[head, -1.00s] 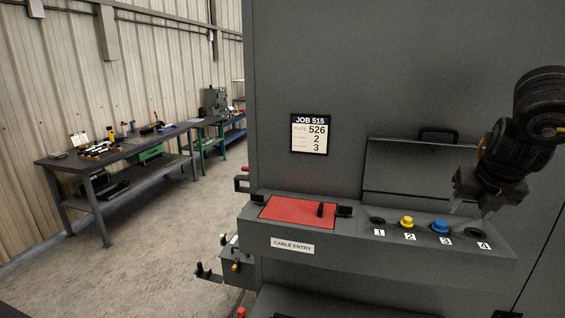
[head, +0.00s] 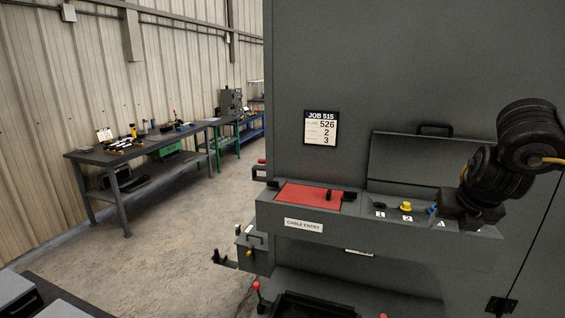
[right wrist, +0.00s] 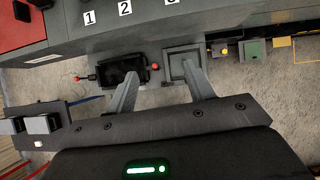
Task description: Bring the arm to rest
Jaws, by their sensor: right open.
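My right gripper (head: 474,222) is in front of the right end of the grey enclosure's ledge (head: 400,245) in the head view. It covers the place of number 4 and part of the blue fitting (head: 432,210). In the right wrist view its two fingers (right wrist: 160,90) are spread apart with nothing between them, and the ledge edge is beyond them at the top. A yellow fitting (head: 405,207) sits at position 2. A red plate (head: 309,197) lies at the cable entry on the left of the ledge. My left gripper is not in view.
The grey enclosure (head: 400,70) carries a job card (head: 321,128) and an open lid (head: 410,160). Red-knobbed levers and a black tray (head: 310,305) are below the ledge. A workbench (head: 130,155) stands far left, with open floor before it.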

